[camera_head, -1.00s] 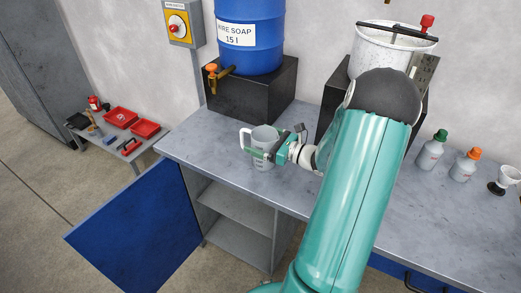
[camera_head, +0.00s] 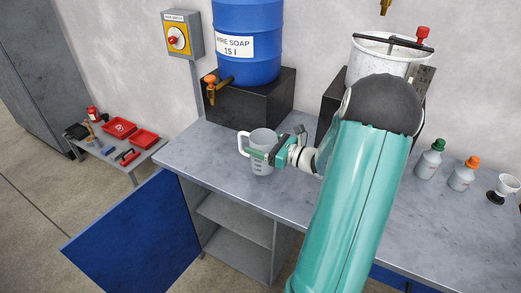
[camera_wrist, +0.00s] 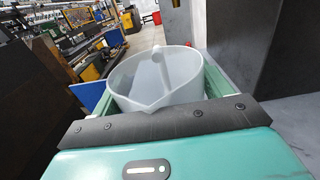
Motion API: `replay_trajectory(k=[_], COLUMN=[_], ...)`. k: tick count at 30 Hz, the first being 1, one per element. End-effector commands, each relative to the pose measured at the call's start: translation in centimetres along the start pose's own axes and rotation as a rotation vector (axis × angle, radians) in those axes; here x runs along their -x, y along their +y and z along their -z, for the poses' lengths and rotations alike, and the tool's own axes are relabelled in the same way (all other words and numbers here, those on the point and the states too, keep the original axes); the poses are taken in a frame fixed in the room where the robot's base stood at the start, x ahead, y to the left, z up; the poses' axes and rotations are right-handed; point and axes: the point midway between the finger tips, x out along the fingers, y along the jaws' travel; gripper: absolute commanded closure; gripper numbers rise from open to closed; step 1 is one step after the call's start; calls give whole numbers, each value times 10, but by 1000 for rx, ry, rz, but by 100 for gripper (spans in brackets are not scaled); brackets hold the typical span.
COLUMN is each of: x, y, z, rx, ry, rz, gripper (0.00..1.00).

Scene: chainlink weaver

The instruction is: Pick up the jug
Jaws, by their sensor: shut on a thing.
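The jug (camera_head: 262,160) is a translucent measuring jug with a white handle on its left side in the head view. It stands upright at the workbench, near its front left part; I cannot tell whether its base touches the top. My gripper (camera_head: 262,153) is shut on the jug's body, reaching it from the right. In the wrist view the open mouth of the jug (camera_wrist: 158,77) faces the camera, with the spout toward me. The green fingers (camera_wrist: 215,80) lie along both sides of it. The jug looks empty.
A blue soap drum (camera_head: 247,45) with an orange-handled tap (camera_head: 211,85) stands on a black block (camera_head: 255,100) behind the jug. A white pot (camera_head: 388,60) and bottles (camera_head: 430,160) stand to the right. A blue cabinet door (camera_head: 135,235) hangs open at front left.

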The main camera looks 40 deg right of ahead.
Motion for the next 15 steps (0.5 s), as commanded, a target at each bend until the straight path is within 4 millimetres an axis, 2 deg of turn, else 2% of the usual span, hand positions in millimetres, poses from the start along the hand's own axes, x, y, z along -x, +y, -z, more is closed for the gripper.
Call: replay_trajectory(k=[9,15], x=[40,78], y=[34,66], z=[-62,-82], rx=[6,2], ry=[0,1], rz=[2,3], gripper=[48,48])
